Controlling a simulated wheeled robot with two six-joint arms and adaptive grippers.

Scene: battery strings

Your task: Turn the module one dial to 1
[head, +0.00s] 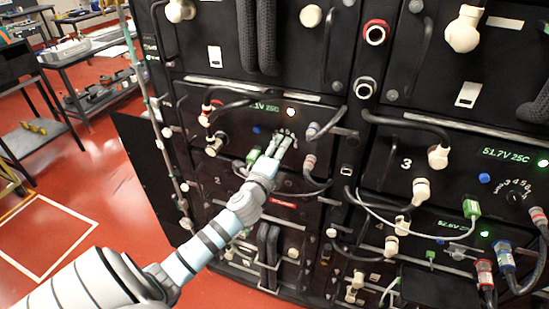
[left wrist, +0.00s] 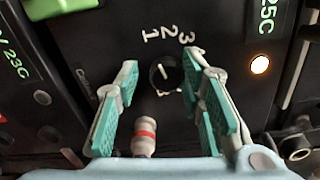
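The module one dial (left wrist: 166,74) is a small round black knob with a white pointer mark, in the middle of the left wrist view. White numbers 1, 2 and 3 are printed beside it; which number the mark points at is hard to tell. My left gripper (left wrist: 163,70) is open, with its green-padded fingers on either side of the dial. The right-hand finger is close to the knob; a gap shows on the other side. In the head view my left gripper (head: 273,149) is at the module one panel (head: 235,93) and hides most of the dial.
A grey connector with a red band (left wrist: 144,137) sits close to the fingers. Cables (head: 321,131) and plugs crowd the rack front. The module to the right has a similar dial (head: 514,197). Red floor is free at left.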

